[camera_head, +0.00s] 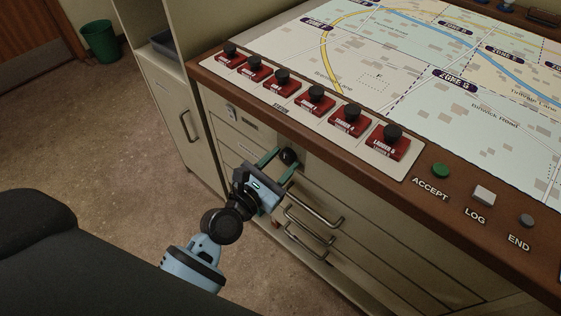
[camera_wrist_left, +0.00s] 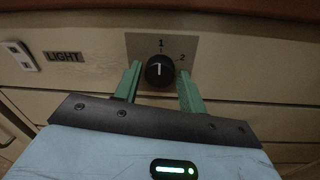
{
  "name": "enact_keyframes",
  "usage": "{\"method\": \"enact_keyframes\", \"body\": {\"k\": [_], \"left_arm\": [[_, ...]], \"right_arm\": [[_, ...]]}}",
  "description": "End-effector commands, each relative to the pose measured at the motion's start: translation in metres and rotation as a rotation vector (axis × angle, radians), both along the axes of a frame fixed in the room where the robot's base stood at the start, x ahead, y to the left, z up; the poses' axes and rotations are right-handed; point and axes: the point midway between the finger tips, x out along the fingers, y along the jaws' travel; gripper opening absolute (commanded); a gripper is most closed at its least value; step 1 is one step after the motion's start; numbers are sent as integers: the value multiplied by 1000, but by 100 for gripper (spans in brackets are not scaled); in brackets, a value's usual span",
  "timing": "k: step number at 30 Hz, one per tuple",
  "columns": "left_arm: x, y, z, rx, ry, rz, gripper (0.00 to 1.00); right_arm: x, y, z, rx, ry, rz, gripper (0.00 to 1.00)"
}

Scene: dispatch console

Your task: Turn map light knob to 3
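The map light knob (camera_wrist_left: 160,69) is round and black, on a plate on the cabinet front in the left wrist view. Its white mark points up, close to the "1". A "2" shows to the upper right of the knob; no "3" can be seen. The knob also shows in the head view (camera_head: 289,155), under the console's edge. My left gripper (camera_wrist_left: 158,82) is open, with one green finger on each side of the knob. A gap shows between each finger and the knob. It also appears in the head view (camera_head: 278,164). My right gripper is out of view.
A "LIGHT" label (camera_wrist_left: 63,57) and a white switch plate (camera_wrist_left: 18,56) are left of the knob. Drawers with bar handles (camera_head: 315,212) lie below it. Above are the overhanging wooden console edge (camera_head: 400,184) and a row of red-based black knobs (camera_head: 316,97).

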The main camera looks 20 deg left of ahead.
Motion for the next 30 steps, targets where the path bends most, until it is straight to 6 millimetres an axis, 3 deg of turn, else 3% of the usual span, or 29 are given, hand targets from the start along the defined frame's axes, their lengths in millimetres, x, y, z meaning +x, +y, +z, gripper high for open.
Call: {"method": "enact_keyframes", "body": {"k": [1,7,19,30], "left_arm": [[0,0,0,0,0,0,34],[0,0,0,0,0,0,10],[0,0,0,83,-30,-1,10],[0,0,-1,372,-135,-1,10]], "right_arm": [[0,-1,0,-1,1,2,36],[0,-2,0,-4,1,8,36],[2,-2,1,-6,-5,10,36],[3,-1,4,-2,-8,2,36]]}}
